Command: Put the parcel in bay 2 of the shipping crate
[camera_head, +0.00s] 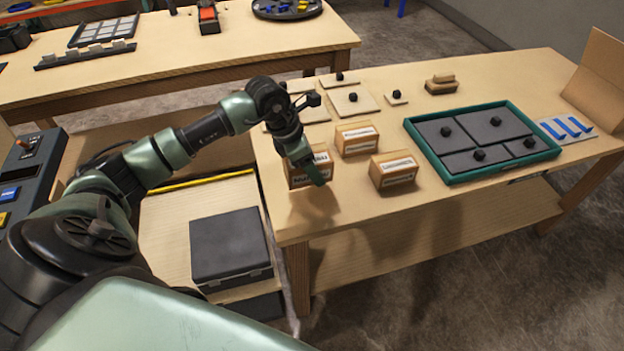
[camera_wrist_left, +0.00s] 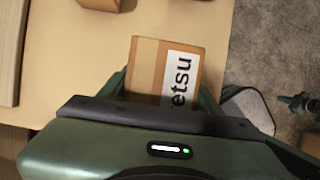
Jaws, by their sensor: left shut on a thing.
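My left gripper (camera_head: 318,178) is shut on a small brown parcel (camera_head: 299,180) with a white label, near the table's left front corner. In the left wrist view the parcel (camera_wrist_left: 148,62) sits between the fingers, and its label shows the letters "etsu". The gripper hides part of the parcel, and I cannot tell whether it touches the table. Two similar labelled parcels stand on the table beside it, a back one (camera_head: 357,138) and a front one (camera_head: 393,171). I cannot make out which thing is the shipping crate or its bay 2.
A green-rimmed tray (camera_head: 484,174) with dark knobbed panels lies to the right. Knobbed wooden plates (camera_head: 352,101) lie behind the parcels. An open cardboard box (camera_head: 597,80) is at the right edge. Bare tabletop (camera_head: 345,205) lies in front of the parcels.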

